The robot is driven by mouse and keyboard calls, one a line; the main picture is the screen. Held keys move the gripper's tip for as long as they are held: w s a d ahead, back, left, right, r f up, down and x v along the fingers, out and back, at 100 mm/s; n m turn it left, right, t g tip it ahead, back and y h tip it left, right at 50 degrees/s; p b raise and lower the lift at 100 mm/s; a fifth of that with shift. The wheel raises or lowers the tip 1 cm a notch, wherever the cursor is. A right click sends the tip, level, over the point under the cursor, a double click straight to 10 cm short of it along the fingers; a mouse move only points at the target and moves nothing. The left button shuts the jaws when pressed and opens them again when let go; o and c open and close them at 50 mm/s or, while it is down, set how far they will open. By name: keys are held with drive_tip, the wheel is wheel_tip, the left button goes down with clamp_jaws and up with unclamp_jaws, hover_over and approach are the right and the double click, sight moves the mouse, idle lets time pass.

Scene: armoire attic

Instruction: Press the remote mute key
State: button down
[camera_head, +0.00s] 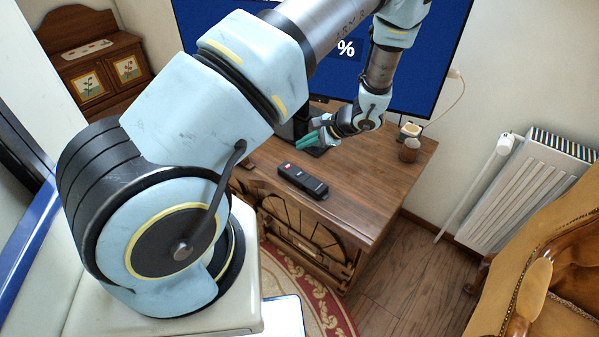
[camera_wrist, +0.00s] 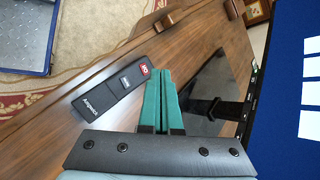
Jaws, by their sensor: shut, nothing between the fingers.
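The black remote (camera_head: 303,181) lies flat on the wooden cabinet top, near its front edge. It also shows in the wrist view (camera_wrist: 112,92), with a red key (camera_wrist: 143,70) at one end, a grey key near its middle and white lettering at the other end. Which key is mute I cannot read. My gripper (camera_head: 304,143) is above the cabinet, behind the remote in the head view. In the wrist view its green fingers (camera_wrist: 161,72) are together and empty, just right of the remote's red-key end. They look apart from the remote.
The wooden cabinet (camera_head: 372,185) has clear top around the remote. A television (camera_head: 425,60) with a blue screen stands behind on a dark stand (camera_wrist: 215,105). A small brown jar (camera_head: 409,150) sits at the right rear. A radiator (camera_head: 525,190) and armchair (camera_head: 545,270) are further right.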

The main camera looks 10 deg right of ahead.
sight(300, 174)
drive_tip(key=shift+f, duration=0.1)
drive_tip(key=shift+f+b, duration=2.95)
drive_tip(key=shift+f, duration=1.35)
drive_tip(key=shift+f+b, duration=0.45)
drive_tip(key=shift+f+b, duration=0.35)
drive_tip(key=shift+r, duration=0.1)
drive_tip(key=shift+r+p, duration=0.45)
drive_tip(key=shift+r, duration=0.25)
